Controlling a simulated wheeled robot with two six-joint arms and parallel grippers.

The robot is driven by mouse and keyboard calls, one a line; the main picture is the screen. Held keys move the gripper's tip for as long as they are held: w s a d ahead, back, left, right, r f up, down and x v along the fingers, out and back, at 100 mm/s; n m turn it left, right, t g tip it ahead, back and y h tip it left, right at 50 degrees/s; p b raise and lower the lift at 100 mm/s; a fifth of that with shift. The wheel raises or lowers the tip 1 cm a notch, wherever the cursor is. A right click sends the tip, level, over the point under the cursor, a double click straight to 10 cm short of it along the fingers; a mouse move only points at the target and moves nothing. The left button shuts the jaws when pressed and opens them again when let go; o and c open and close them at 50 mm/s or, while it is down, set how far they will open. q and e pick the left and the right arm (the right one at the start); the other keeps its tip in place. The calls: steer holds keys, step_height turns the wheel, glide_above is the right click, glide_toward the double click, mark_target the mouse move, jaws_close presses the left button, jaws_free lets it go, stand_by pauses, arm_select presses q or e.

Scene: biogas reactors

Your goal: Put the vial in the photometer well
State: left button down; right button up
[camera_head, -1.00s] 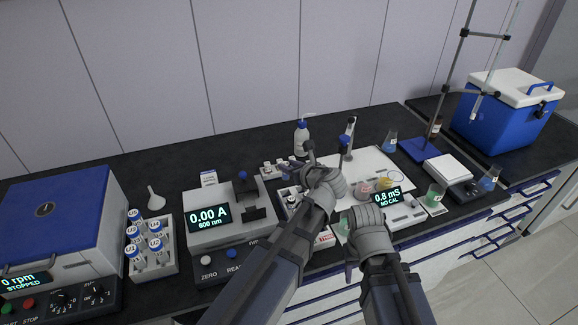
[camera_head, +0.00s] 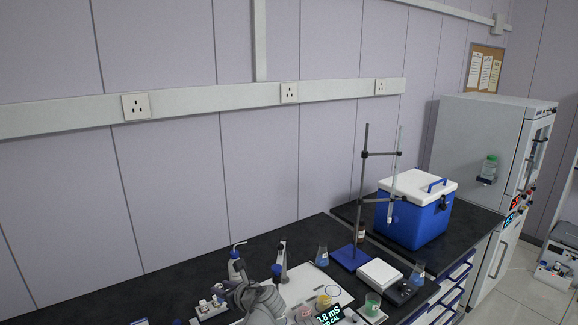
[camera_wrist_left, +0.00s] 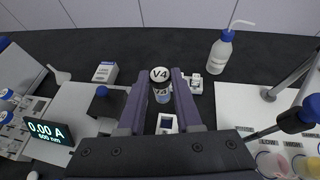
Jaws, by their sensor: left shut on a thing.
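The photometer (camera_wrist_left: 70,118), with a lit display of 0.00 A at 600 nm, stands to the left of the held vial. Its dark upper part (camera_wrist_left: 108,107) is close beside the left finger; the well opening cannot be made out. In the head view my left gripper (camera_head: 254,297) shows only partly at the bottom edge. The right gripper cannot be seen.
A wash bottle (camera_wrist_left: 221,50) stands behind to the right. A small labelled box (camera_wrist_left: 105,72) is behind the photometer. In the head view a stand (camera_head: 350,257), a white balance (camera_head: 380,274) and a blue cool box (camera_head: 414,222) occupy the right.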

arm_select(q)
steer(key=w+a+f+b, duration=0.2)
steer(key=a+f+b, duration=0.1)
steer(key=f+b, duration=0.3)
steer(key=w+a+f+b, duration=0.2)
steer(key=a+f+b, duration=0.1)
steer(key=f+b, duration=0.3)
steer(key=shift+w+f, duration=0.2)
steer(key=shift+f, duration=0.5)
steer(key=shift+a, duration=0.1)
step_height(320, 180, down, 4)
steer(key=b, duration=0.4)
steer(key=shift+r, duration=0.2)
steer(key=shift+f, duration=0.2)
steer(key=c, duration=0.6)
jaws_free()
steer(key=shift+r, duration=0.1)
